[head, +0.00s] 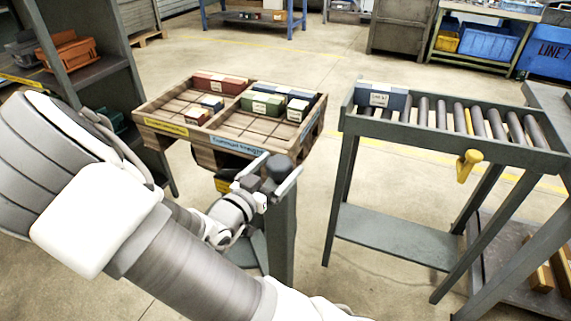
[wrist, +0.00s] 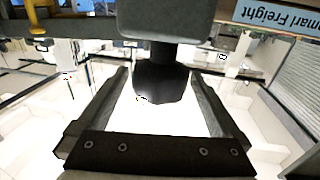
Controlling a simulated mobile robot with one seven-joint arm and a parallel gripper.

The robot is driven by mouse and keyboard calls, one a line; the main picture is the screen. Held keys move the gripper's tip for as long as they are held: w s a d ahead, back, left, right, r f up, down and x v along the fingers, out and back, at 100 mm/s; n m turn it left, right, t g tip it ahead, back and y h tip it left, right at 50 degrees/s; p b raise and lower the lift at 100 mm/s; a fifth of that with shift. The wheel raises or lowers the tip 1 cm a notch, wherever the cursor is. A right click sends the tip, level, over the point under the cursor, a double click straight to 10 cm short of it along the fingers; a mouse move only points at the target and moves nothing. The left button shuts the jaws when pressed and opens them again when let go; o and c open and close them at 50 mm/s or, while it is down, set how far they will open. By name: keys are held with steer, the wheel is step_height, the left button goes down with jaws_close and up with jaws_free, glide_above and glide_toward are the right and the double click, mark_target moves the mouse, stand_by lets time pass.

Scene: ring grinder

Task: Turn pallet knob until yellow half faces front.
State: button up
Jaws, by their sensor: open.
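The wooden pallet (head: 222,134) sits on a grey post (head: 281,230). A yellow label (head: 166,126) marks the left part of its near edge, and a blue freight label (head: 236,147) marks the right part. The blue label also shows upside down in the wrist view (wrist: 277,16). A dark knob (head: 279,166) sticks out below the pallet's near edge. In the wrist view the knob (wrist: 160,82) lies between the fingers of my gripper (wrist: 162,76). My gripper (head: 274,176) is open, with one finger on each side of the knob; contact cannot be told.
Red, green and blue boxes lie on the pallet. A roller conveyor (head: 455,135) with a blue-grey box (head: 381,97) and a yellow handle (head: 467,164) stands to the right. A dark shelf (head: 88,72) stands at the left. Open floor shows between the pallet and conveyor.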

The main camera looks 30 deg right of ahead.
mark_target(286, 159)
steer(key=shift+b+x, duration=0.3)
steer(key=shift+x, duration=1.4)
steer(key=c, duration=1.3)
steer(key=shift+o, duration=0.2)
